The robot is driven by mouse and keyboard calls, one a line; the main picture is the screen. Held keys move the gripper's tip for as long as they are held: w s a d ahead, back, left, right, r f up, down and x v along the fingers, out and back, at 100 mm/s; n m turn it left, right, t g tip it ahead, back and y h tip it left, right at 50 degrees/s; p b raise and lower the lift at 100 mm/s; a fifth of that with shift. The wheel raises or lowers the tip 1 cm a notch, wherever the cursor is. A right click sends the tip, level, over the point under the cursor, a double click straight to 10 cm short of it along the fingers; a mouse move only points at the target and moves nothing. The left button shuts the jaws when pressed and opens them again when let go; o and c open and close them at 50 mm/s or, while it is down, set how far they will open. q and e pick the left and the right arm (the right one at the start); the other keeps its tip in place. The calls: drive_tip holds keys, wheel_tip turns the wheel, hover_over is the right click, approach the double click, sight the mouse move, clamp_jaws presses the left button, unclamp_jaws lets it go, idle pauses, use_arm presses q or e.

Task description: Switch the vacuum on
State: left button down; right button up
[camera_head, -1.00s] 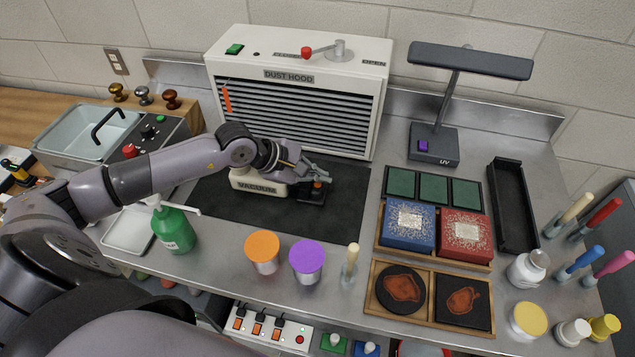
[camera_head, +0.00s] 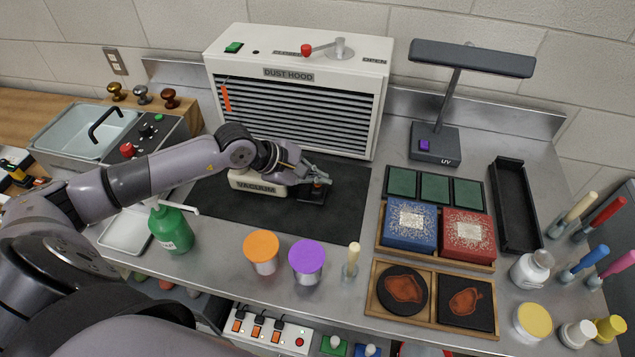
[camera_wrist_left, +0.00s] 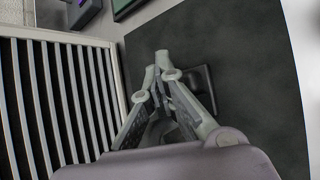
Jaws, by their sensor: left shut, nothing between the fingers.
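The vacuum (camera_head: 253,185) is a cream box with a VACUUM label, on the dark mat in front of the dust hood. In the left wrist view, the closed fingertips (camera_wrist_left: 163,64) show over the mat beside a dark block (camera_wrist_left: 205,88). The fingers partly hide the block, and I cannot tell whether they touch it. My right gripper is not in view.
The dust hood (camera_head: 290,105) stands close behind my left gripper, with a red-knobbed lever on top. A green bottle (camera_head: 172,230), an orange-lidded jar (camera_head: 261,250) and a purple-lidded jar (camera_head: 307,262) stand in front. The mat's right part (camera_head: 348,190) is clear.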

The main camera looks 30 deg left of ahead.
sight(318, 186)
use_arm(q)
drive_tip(key=shift+f, duration=0.2)
drive_tip(key=shift+r, duration=0.65)
idle(0.3)
wheel_tip(318, 186, up, 6)
drive_tip(key=shift+p, duration=1.25)
